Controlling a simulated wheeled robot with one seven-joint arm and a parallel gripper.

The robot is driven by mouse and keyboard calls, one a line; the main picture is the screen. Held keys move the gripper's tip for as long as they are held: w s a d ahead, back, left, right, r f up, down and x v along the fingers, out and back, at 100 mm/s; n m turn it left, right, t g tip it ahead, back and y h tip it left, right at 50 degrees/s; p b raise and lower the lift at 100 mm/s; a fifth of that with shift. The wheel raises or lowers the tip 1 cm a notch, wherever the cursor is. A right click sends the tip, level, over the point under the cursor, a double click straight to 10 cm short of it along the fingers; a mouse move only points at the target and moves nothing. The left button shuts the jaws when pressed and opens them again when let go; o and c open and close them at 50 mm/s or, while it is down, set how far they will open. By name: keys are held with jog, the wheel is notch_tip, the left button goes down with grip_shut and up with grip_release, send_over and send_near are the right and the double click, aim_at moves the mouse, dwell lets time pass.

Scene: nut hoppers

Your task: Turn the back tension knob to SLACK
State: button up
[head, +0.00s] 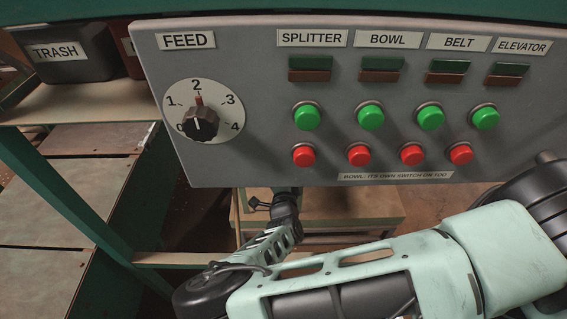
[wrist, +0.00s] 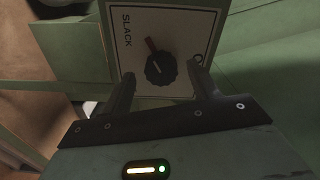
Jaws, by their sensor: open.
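The tension knob (wrist: 160,69) is a dark, ridged round knob on a white plate (wrist: 184,22) in the wrist view. The word SLACK is printed along the plate's left side. Part of another label at the right is cut off by a finger. My gripper (wrist: 163,82) is open, with one finger on each side of the knob and a gap to it on both sides. Whether the fingertips reach the knob's depth is unclear. The head view does not show this knob.
In the head view a grey control panel (head: 262,165) carries a FEED dial (head: 201,125) pointing near 2, green buttons and red buttons. A bin labelled TRASH (head: 70,55) stands at the upper left. Green panels surround the knob plate in the wrist view.

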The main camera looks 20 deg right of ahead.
jog(key=v, duration=1.4)
jog(key=shift+s, duration=0.25)
